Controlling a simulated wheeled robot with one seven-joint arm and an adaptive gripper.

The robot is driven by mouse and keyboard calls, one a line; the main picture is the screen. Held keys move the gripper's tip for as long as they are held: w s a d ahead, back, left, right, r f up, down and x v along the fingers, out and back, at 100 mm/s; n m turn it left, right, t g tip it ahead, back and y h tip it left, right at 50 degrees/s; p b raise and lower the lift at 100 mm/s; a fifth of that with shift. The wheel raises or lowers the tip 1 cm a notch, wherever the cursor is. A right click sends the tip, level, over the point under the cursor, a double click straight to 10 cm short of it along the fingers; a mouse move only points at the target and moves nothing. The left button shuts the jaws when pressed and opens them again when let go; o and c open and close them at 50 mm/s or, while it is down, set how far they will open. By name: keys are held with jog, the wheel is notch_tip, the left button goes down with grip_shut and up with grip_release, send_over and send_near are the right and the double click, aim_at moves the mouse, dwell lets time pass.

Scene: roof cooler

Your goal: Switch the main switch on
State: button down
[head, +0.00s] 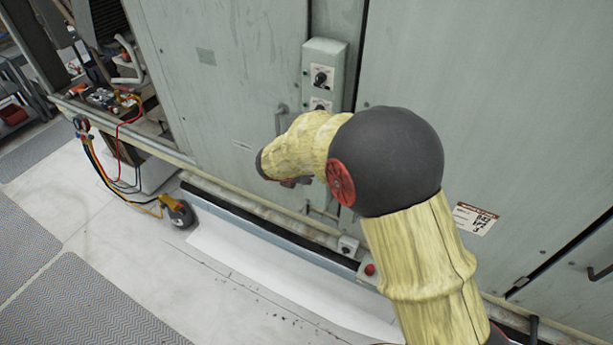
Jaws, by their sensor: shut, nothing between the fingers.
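A narrow grey-green switch box (325,62) is fixed upright on the cabinet front, above and beyond my arm. It carries a black rotary knob (320,78) on a white label plate. A second label plate (320,104) sits just below, with its lower part cut off by my forearm. The labels are too small to read, so I cannot tell which knob is the main switch or its position. My yellow-sleeved arm crosses in front of the cabinet, below the box.
A door handle (281,118) is left of the box. A red button (370,269) and a small grey box (347,246) sit low on the cabinet. Gauges with coloured hoses (88,140) and a yellow-black tool (178,211) are at the left.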

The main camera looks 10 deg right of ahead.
jog(key=shift+w+d+r, duration=0.1)
jog(key=shift+w+r, duration=0.25)
jog(key=shift+r, duration=0.35)
jog(key=shift+w+d+r, duration=0.1)
jog(key=shift+w+r, duration=0.25)
jog(key=shift+r, duration=0.3)
jog(key=s+a+f+b, duration=0.1)
jog(key=s+f+b, duration=0.15)
jog(key=f, duration=0.25)
notch_tip(320, 180, up, 10)
jog(key=s+a, duration=0.1)
jog(key=s, duration=0.1)
jog(key=shift+a+f, duration=0.2)
